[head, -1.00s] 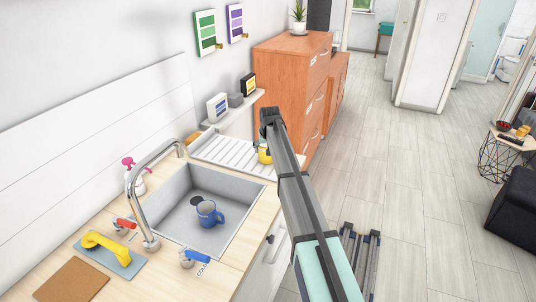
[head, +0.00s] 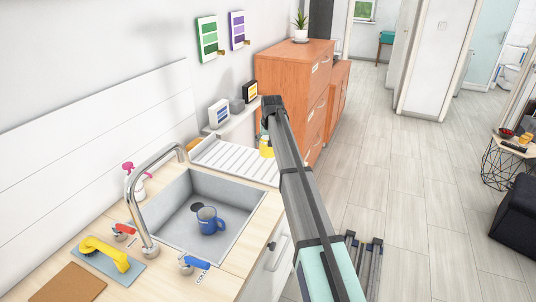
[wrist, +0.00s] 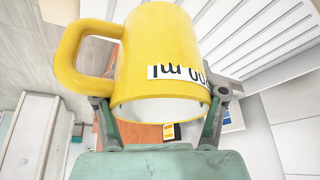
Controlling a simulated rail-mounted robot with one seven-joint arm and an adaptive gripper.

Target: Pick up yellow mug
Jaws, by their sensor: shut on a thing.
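The yellow mug (wrist: 165,45) fills the upper middle of the wrist view, with its handle to the left, its white inside facing me and a black-on-white label on its side. My gripper (wrist: 160,105) has a finger at each side of the mug near its rim and is shut on it. In the head view the yellow mug (head: 266,147) shows at the right end of the white drainboard, partly hidden by my arm. My gripper (head: 266,128) is mostly hidden there behind the arm.
The ribbed drainboard (head: 225,158) lies beside the sink (head: 180,225), which holds a blue mug (head: 209,221). A curved faucet (head: 140,190) stands at the sink's left. An orange cabinet (head: 290,75) stands behind the mug.

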